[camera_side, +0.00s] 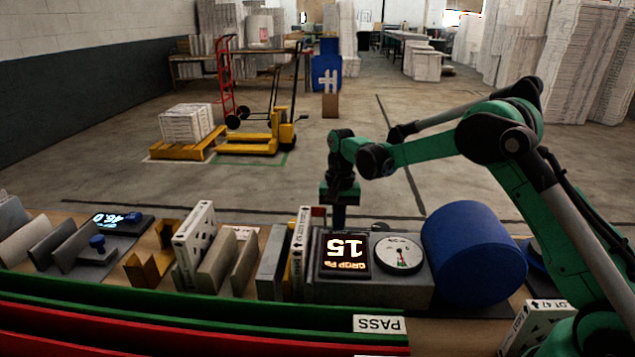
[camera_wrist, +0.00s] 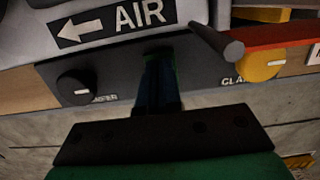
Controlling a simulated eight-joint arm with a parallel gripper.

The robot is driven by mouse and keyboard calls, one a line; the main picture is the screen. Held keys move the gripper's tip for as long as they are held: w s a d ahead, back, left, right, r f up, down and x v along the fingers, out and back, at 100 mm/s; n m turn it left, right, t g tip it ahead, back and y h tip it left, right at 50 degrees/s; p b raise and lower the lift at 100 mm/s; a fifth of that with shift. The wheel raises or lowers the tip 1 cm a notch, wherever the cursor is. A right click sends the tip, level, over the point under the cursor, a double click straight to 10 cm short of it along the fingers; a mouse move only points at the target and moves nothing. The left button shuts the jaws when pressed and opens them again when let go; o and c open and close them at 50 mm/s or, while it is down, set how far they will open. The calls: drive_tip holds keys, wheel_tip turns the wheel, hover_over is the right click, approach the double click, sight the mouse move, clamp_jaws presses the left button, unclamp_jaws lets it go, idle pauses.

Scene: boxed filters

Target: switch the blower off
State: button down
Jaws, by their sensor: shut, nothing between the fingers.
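In the side view a grey box (camera_side: 372,292) carries a lit display (camera_side: 345,255) reading 15 and a round dial (camera_side: 399,254). A blue drum (camera_side: 470,252), which may be the blower, is at its right end. In the wrist view a dark panel (camera_wrist: 112,70) has a black knob (camera_wrist: 75,88) with its label partly hidden, ending "ASTER", and a yellow knob (camera_wrist: 260,65) labelled "CLA". Both white pointer marks lie about level. My gripper (camera_wrist: 158,62) is shut and empty, between the knobs; contact with the panel is unclear. Its tips are hidden behind the box in the side view (camera_side: 340,215).
A red bar (camera_wrist: 280,38) and a dark rod (camera_wrist: 218,40) run close to the yellow knob. An AIR arrow label (camera_wrist: 115,22) is above the panel. Boxed filters (camera_side: 194,240), upright plates and a small console (camera_side: 122,221) crowd the bench at left. Green and red rails edge the front.

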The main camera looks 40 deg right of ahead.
drive_tip(key=shift+w+d+f, duration=0.1)
drive_tip(key=shift+w+d, duration=0.5)
drive_tip(key=shift+d, duration=0.05)
wheel_tip(320, 180, up, 14)
drive_tip(key=w+d, duration=0.1)
drive_tip(key=shift+w+d, duration=0.35)
idle(0.4)
